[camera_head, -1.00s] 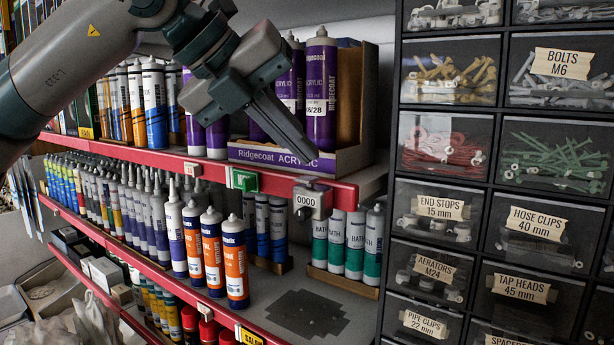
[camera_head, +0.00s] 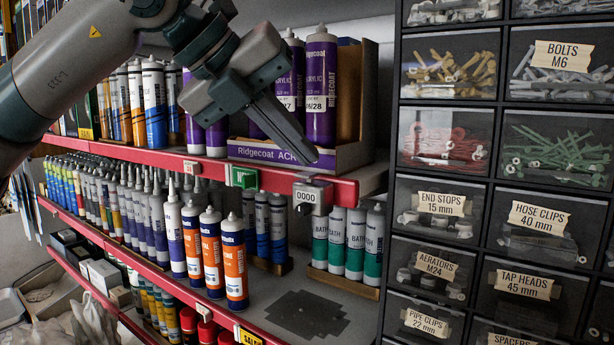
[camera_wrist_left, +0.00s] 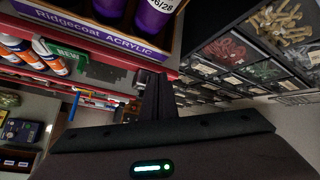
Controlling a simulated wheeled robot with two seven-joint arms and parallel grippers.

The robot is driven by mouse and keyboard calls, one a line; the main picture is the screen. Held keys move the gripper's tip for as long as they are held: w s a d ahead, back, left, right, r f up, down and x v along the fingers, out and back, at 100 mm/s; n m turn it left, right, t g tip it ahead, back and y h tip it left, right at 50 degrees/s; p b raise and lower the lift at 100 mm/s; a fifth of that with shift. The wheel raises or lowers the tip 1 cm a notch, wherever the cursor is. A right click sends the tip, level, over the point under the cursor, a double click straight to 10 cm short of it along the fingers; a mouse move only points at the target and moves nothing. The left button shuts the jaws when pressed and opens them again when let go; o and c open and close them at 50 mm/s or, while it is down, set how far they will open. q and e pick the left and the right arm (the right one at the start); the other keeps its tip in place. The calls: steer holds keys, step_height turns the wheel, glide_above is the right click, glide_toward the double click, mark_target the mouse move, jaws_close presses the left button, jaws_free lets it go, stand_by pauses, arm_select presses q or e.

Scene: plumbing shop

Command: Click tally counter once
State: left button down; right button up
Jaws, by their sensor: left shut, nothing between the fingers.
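The tally counter (camera_head: 312,195) is a small grey box fixed to the front of the red shelf edge, and its display reads 0000. A dark part sits on its top. My left gripper (camera_head: 312,157) is shut and empty, with its fingertips pointing down just above the counter and a small gap visible between them in the head view. In the left wrist view the shut fingers (camera_wrist_left: 156,97) reach toward the red shelf edge. The fingers hide most or all of the counter there. My right gripper is not in view.
The purple Ridgecoat Acrylic box (camera_head: 275,152) with cartridges stands on the shelf right behind the fingers. A green tag (camera_head: 242,177) hangs on the red shelf edge (camera_head: 345,190) to the left. The drawer cabinet (camera_head: 497,180) stands to the right. Several cartridges (camera_head: 346,240) stand below.

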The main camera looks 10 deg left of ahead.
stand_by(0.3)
arm_select(q)
steer(key=shift+f+b, duration=0.55)
steer(key=shift+b, duration=0.15)
stand_by(0.8)
steer(key=shift+r, duration=0.15)
steer(key=shift+r+p, duration=0.45)
steer(key=shift+r, duration=0.4)
step_height(320, 180, up, 6)
steer(key=p, duration=0.3)
stand_by(0.4)
stand_by(0.7)
